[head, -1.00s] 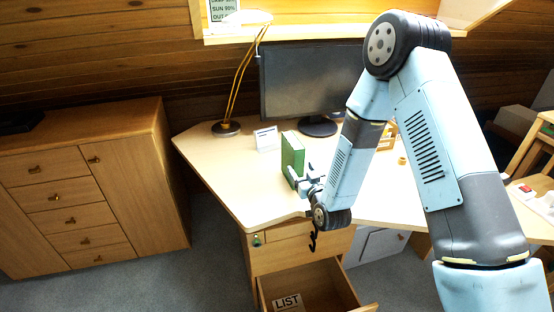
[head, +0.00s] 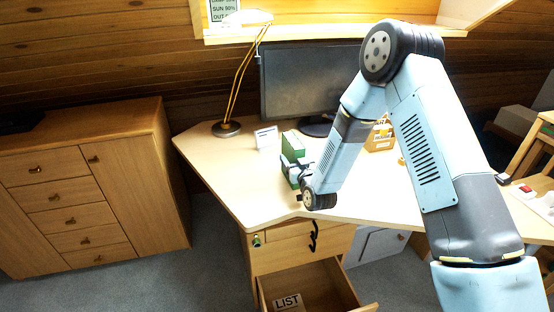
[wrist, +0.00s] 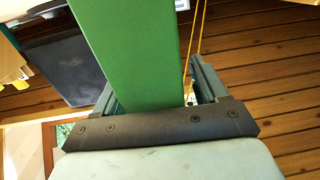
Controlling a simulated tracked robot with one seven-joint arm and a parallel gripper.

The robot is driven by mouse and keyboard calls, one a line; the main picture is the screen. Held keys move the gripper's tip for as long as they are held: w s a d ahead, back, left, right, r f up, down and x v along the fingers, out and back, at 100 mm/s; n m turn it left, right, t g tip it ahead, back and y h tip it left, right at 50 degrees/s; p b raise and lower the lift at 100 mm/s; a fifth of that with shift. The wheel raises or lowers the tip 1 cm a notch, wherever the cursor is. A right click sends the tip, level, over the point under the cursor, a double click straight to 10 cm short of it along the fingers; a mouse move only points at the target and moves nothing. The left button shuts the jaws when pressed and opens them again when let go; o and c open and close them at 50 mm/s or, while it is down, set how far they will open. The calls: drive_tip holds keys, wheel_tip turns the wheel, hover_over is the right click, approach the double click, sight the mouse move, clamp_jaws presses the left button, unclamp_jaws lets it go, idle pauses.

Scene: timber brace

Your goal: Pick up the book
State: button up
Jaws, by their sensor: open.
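The green book (head: 290,143) stands upright on the desk, in front of the monitor and partly hidden by my gripper and arm. My gripper (head: 289,168) is at the book, on its near side. In the wrist view the book (wrist: 130,50) runs up between the two fingers of my gripper (wrist: 152,90), nearer the left finger. A gap shows between the book and the right finger. The gripper is open around the book. Whether the left finger touches it, I cannot tell.
A monitor (head: 310,80) stands behind the book. A desk lamp (head: 227,128) and a small white card (head: 266,137) are to the left. The desk top (head: 235,180) is clear at the front left. Below, a drawer (head: 315,285) stands open with a LIST label inside.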

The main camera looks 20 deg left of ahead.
drive_tip(key=shift+c, duration=0.3)
clamp_jaws()
drive_tip(key=shift+r, duration=0.2)
